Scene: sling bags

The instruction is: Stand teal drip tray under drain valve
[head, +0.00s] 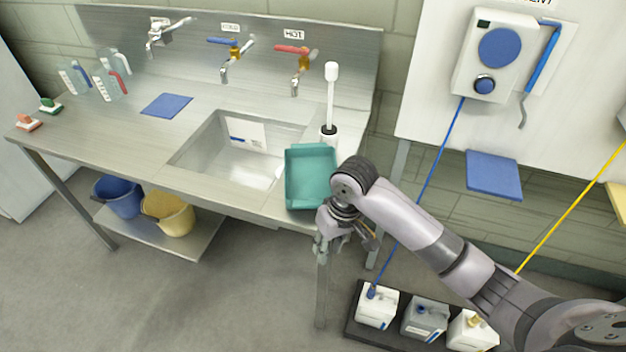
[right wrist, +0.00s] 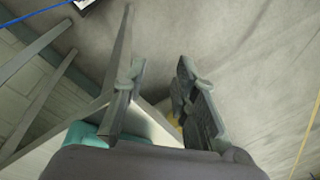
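The teal drip tray (head: 311,178) lies on the right end of the steel sink counter, beside the basin and close to the front edge. My right gripper (head: 345,242) is just past the tray's near right corner, pointing down. In the right wrist view its two fingers (right wrist: 160,75) are apart with nothing between them. A teal patch of the tray (right wrist: 82,136) shows at the lower left there, partly hidden by the gripper body. I cannot make out a drain valve in either view. My left gripper is not in view.
A white brush in a holder (head: 329,134) stands behind the tray. The sink basin (head: 232,148) is left of it. A blue bucket (head: 118,197) and a yellow bucket (head: 168,213) sit on the lower shelf. Floor in front is clear.

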